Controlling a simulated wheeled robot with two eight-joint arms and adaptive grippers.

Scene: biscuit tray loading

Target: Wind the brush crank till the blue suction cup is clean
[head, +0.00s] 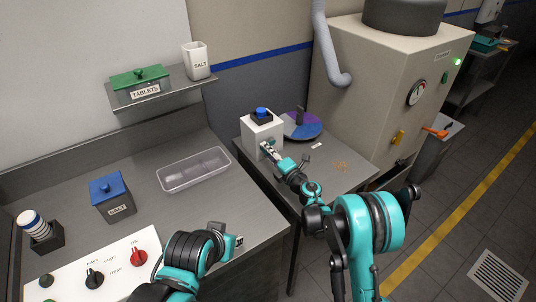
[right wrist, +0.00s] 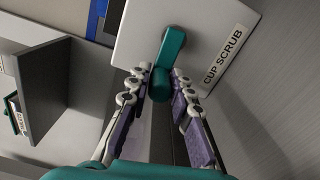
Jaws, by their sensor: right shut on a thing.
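The white brush box (head: 255,137) stands on the right metal table. In the right wrist view its face (right wrist: 215,25) carries a "CUP SCRUB" label. A blue round piece (head: 261,112), which looks like the suction cup, sits in a dark mount on top; I cannot tell how clean it is. The teal crank (right wrist: 172,48) is on the box face, its knob end between my fingers. My right gripper (head: 268,148) is shut on that knob, and it also shows in the right wrist view (right wrist: 156,84). My left gripper (head: 238,241) is over the left counter, away from the box; its jaws are unclear.
A purple and blue disc (head: 302,129) with a dark upright post lies behind the box. A clear tray (head: 194,171) and a blue-lidded salt box (head: 111,199) stand on the left counter. A control panel (head: 70,285) is in front. A large machine (head: 375,85) stands behind right.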

